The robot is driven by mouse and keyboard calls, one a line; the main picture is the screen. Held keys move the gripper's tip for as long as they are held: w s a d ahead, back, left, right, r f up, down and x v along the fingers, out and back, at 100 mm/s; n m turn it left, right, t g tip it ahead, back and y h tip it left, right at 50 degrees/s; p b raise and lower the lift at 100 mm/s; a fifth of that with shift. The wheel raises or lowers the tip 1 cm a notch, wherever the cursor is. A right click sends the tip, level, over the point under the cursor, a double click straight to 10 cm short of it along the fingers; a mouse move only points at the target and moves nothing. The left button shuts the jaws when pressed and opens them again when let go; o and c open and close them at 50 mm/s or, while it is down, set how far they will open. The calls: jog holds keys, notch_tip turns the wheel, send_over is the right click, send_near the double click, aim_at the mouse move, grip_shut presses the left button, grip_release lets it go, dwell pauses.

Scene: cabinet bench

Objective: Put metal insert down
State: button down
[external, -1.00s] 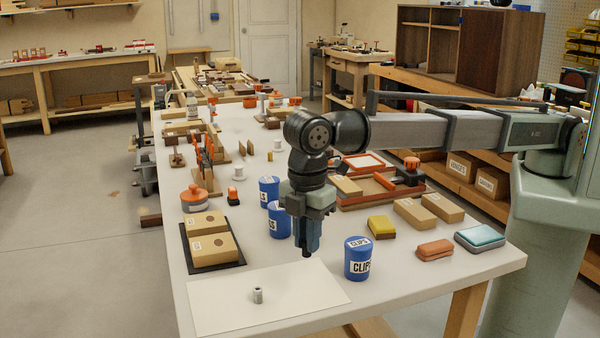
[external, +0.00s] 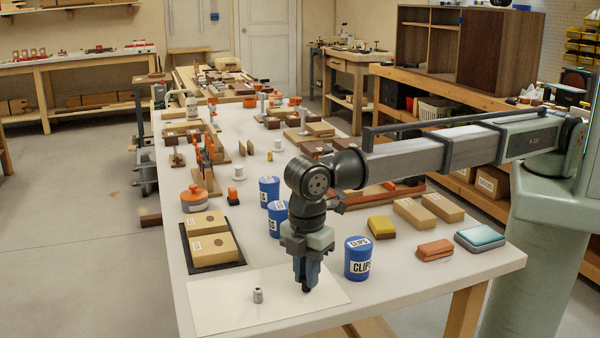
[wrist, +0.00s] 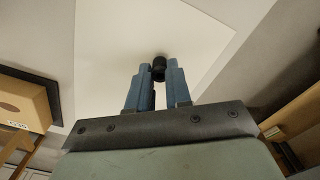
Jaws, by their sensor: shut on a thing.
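My gripper (external: 305,284) is over the right part of the white sheet (external: 220,305) at the bench's near end. In the wrist view, the blue fingers of my gripper (wrist: 158,80) are shut on a small, dark, round metal insert (wrist: 159,66). It sticks out past the fingertips. I cannot tell whether its end touches the sheet. A small silver cylinder with a dark top (external: 258,296) stands upright on the sheet, left of my gripper and apart from it. It does not show in the wrist view.
A blue CLIPS tin (external: 358,262) stands close on the right, with other blue tins (external: 277,218) behind. Cardboard boxes (external: 212,250) lie on a black tray at the left. The sheet's left part is clear around the silver cylinder.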

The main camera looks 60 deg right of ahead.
jog(key=shift+f, duration=0.1)
jog(key=c, duration=1.1)
grip_release()
jog(key=shift+o, duration=0.2)
notch_tip(320, 180, up, 12)
